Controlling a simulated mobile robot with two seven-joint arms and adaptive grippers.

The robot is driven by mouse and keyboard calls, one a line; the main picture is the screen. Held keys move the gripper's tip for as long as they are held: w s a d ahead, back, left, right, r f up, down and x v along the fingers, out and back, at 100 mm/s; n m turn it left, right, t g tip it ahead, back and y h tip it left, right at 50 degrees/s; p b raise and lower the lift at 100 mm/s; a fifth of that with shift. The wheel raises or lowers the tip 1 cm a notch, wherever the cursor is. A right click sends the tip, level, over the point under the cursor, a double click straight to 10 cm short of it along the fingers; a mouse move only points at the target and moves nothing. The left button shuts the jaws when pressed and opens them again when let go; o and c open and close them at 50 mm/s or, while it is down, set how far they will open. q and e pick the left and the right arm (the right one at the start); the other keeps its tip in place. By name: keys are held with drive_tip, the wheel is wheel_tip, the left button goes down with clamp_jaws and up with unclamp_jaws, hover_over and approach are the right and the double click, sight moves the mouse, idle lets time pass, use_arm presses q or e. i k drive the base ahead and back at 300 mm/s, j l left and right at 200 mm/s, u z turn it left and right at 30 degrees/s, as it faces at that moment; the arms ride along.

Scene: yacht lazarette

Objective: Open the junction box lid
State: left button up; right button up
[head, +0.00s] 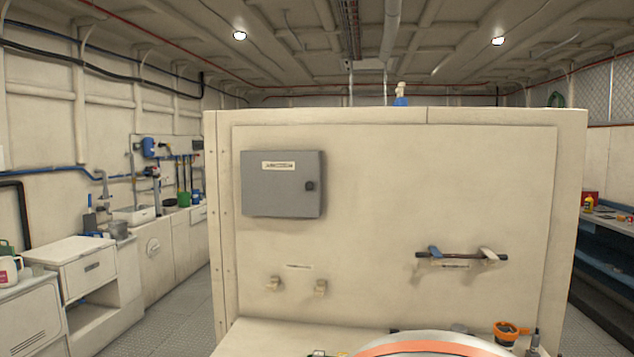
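The junction box (272,205) is a grey box fixed to the upper left of a cream panel. Its lid (265,184) looks shut and lies flat, with a pale label near the top and a small dark latch (310,186) at the right side. Neither of my grippers shows in the head view.
The cream panel (390,180) stands in front of me. A dark bar (462,256) on brackets is at lower right. A ledge (250,338) holds an orange item (507,331). Floor (180,315) shows at left.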

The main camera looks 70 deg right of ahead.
sight(279, 184)
drive_tip(key=z, duration=2.15)
